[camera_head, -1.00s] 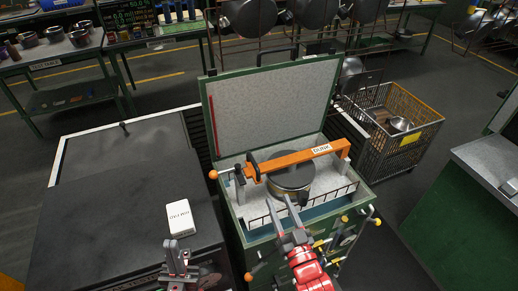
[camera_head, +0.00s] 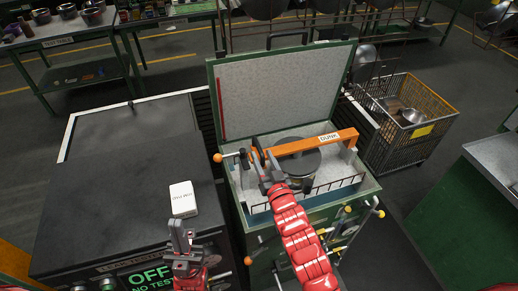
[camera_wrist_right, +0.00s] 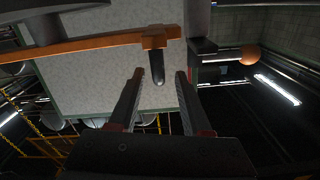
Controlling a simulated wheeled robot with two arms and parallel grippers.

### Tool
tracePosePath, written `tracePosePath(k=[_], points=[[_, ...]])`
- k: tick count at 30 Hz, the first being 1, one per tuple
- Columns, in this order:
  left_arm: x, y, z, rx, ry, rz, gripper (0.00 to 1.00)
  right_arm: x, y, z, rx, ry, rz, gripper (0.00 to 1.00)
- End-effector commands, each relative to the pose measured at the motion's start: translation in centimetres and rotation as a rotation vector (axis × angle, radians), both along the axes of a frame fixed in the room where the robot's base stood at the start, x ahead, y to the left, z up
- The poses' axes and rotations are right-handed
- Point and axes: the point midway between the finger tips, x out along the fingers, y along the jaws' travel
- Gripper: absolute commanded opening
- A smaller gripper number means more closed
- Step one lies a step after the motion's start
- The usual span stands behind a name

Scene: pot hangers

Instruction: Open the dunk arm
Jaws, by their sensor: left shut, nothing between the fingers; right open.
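The orange dunk arm (camera_head: 322,142), labelled DUNK, lies across the open green tank (camera_head: 292,180), above a round dark pot (camera_head: 298,163). My right gripper (camera_head: 264,160) is at the left part of the dunk arm. In the right wrist view the orange bar (camera_wrist_right: 90,45) crosses the top. A short black peg handle (camera_wrist_right: 157,66) on it points between the tips of my open right fingers, with gaps on both sides. My left gripper (camera_head: 183,238) is shut and empty, over the front of the dark bench at left.
An orange ball knob (camera_head: 217,158) sits left of the dunk arm's end. The tank's grey lid (camera_head: 280,90) stands open behind. A white box (camera_head: 183,198) is on the dark bench (camera_head: 110,205). Levers with yellow knobs (camera_head: 380,213) stick out at the tank's front right.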

Motion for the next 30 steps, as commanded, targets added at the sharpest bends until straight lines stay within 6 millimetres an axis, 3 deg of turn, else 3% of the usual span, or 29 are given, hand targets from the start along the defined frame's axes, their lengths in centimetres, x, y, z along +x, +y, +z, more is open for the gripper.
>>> tracePosePath(k=[7, 19, 27, 30], points=[[0.0, 0.0, -0.1, 0.0, 0.0, 0.0, 0.0, 3.2, 1.0, -0.1, -0.002, 0.002, -0.001, 0.48], [0.0, 0.0, -0.1, 0.0, 0.0, 0.0, 0.0, 3.9, 1.3, -0.1, -0.001, 0.002, -0.001, 0.48], [0.0, 0.0, -0.1, 0.0, 0.0, 0.0, 0.0, 3.9, 1.3, 0.0, 0.0, 0.001, -0.001, 0.02], [0.0, 0.0, -0.1, 0.0, 0.0, 0.0, 0.0, 3.9, 1.3, -0.1, -0.001, 0.002, -0.001, 0.0]])
